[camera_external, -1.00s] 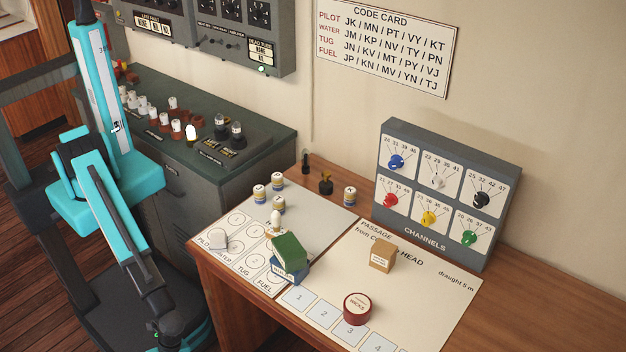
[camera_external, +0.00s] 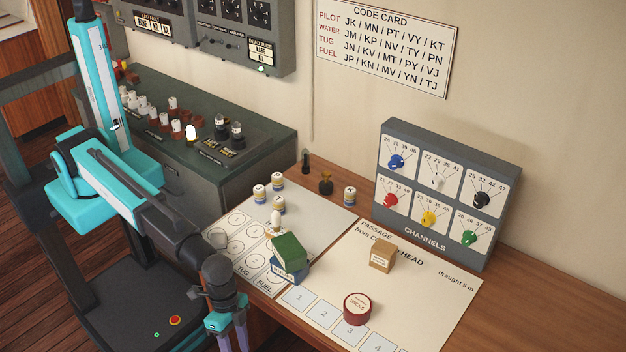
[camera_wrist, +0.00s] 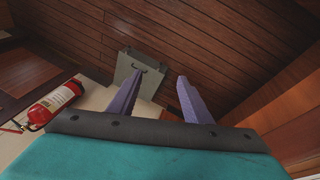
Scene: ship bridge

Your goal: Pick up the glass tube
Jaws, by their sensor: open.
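My gripper (camera_external: 232,340) hangs low in front of the desk's near edge, at the bottom of the external view. In the wrist view its two purple fingers (camera_wrist: 160,78) are apart with nothing between them. A small, slim, dark upright piece (camera_external: 305,161) stands at the back of the desk near the wall. It may be the glass tube, but it is too small to be sure. A squat dark amber bottle (camera_external: 326,184) stands just right of it. My gripper is well away from both.
Several banded jars (camera_external: 278,182) stand near the back. Green and blue boxes (camera_external: 287,252), a small carton (camera_external: 382,256) and a red round tin (camera_external: 356,309) lie nearer. The channels panel (camera_external: 447,190) stands at right. The wrist view shows floor, a grey case (camera_wrist: 145,68) and a fire extinguisher (camera_wrist: 54,102).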

